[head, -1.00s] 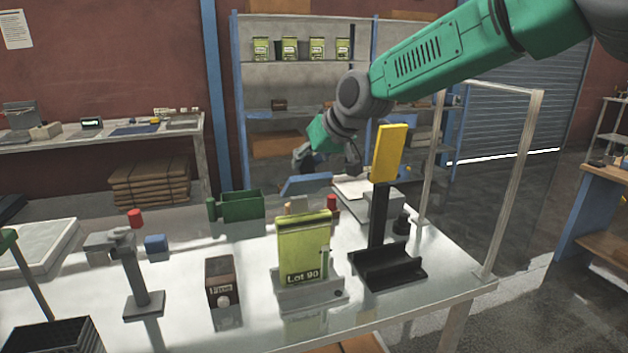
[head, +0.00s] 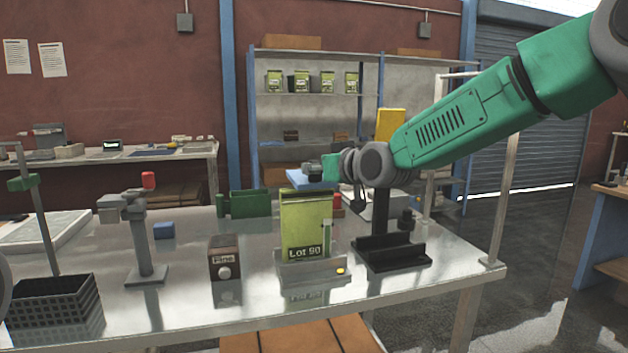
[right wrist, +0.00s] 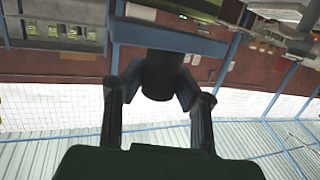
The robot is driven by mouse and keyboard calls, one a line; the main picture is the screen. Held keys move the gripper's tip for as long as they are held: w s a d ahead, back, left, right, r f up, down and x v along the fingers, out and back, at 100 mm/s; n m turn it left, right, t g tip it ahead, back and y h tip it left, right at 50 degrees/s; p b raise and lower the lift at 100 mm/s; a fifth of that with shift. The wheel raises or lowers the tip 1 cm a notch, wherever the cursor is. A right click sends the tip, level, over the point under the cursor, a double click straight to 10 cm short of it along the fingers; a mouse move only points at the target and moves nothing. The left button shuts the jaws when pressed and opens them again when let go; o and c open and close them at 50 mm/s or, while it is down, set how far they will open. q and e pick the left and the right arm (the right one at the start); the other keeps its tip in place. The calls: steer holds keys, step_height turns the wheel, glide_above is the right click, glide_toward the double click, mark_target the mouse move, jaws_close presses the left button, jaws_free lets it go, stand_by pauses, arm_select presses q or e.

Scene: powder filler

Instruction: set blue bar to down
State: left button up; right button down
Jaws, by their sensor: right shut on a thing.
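The blue bar (head: 308,181) shows in the head view just behind the top of the green pouch, and its far side is partly hidden by my right gripper (head: 318,171). In the right wrist view the blue bar (right wrist: 205,45) runs across the top. There the fingers of my right gripper (right wrist: 158,100) stand either side of a dark cylinder (right wrist: 160,75) by the bar. The gripper is shut on the bar's assembly; the exact contact is hard to see. My left gripper is out of view.
The green pouch (head: 303,220), marked Lot 90, stands on a grey base with a yellow spot (head: 340,271). A black stand with a yellow plate (head: 390,124) is to its right. A "Fine" box (head: 224,257) and a black basket (head: 52,302) stand left.

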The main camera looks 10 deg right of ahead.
steer(key=shift+s+f+b, duration=0.15)
steer(key=shift+f+b, duration=0.15)
steer(key=shift+f, duration=0.2)
steer(key=shift+a+f, duration=0.1)
steer(key=c, duration=1.2)
jaws_free()
steer(key=shift+s, duration=0.1)
steer(key=shift+d+r, duration=0.2)
steer(key=shift+s+d+r, duration=0.15)
steer(key=shift+s+d, duration=0.05)
steer(key=shift+s, duration=0.25)
steer(key=v, duration=1.1)
steer(key=shift+f, duration=0.35)
